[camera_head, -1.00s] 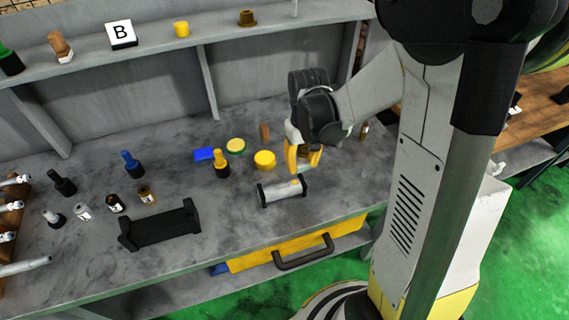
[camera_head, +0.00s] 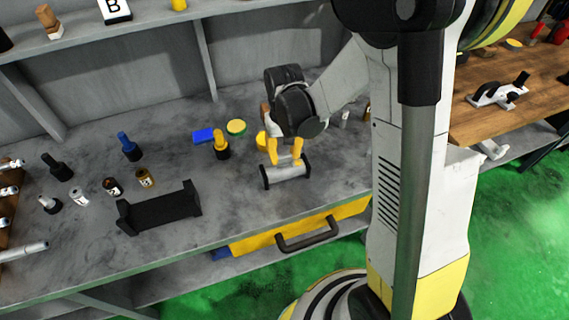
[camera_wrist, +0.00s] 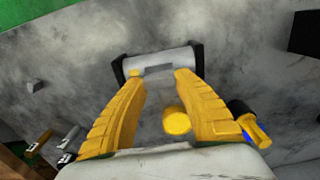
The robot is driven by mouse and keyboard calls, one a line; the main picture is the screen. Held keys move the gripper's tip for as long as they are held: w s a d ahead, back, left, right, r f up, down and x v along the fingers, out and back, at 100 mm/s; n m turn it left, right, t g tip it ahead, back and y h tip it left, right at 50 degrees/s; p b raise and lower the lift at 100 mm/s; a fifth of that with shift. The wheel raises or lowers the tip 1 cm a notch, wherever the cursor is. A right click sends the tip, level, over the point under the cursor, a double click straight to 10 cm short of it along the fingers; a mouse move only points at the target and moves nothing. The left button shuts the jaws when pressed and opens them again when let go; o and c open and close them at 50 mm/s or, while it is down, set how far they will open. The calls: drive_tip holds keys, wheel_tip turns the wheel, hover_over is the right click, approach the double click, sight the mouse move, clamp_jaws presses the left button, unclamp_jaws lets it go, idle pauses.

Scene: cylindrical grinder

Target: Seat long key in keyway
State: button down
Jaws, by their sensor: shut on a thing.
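The silver shaft (camera_head: 287,172) lies on the grey bench between two black end supports. It also shows in the wrist view (camera_wrist: 160,59), beyond my fingertips. My gripper (camera_head: 286,158) is over the shaft with its yellow fingers pointing down. In the wrist view its fingertips (camera_wrist: 160,76) are apart, shut on a short grey bar, seemingly the long key (camera_wrist: 158,71), which spans between them. The bar appears against the near side of the shaft. The keyway itself cannot be made out, and I cannot tell whether the key touches or sits in it.
A yellow disc (camera_head: 261,141) and a yellow-black knob (camera_head: 221,145) stand behind and left of the shaft. An empty black cradle (camera_head: 160,210) stands left. The bench between cradle and shaft is clear.

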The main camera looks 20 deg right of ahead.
sight(285, 162)
wheel_tip(285, 162, down, 4)
drive_tip(key=shift+r+b, duration=0.25)
drive_tip(key=shift+b, duration=0.4)
drive_tip(key=shift+r, duration=0.1)
drive_tip(key=shift+s+f+b, duration=0.1)
drive_tip(key=shift+f+b, duration=0.25)
drive_tip(key=c, duration=1)
unclamp_jaws()
drive_tip(key=shift+r+p, duration=0.45)
drive_tip(key=shift+p, duration=0.1)
wheel_tip(285, 162, up, 12)
drive_tip(key=p, duration=0.4)
drive_tip(key=s+r+t, duration=0.7)
drive_tip(key=s+r, duration=0.5)
drive_tip(key=s, duration=0.1)
drive_tip(key=shift+r, duration=0.4)
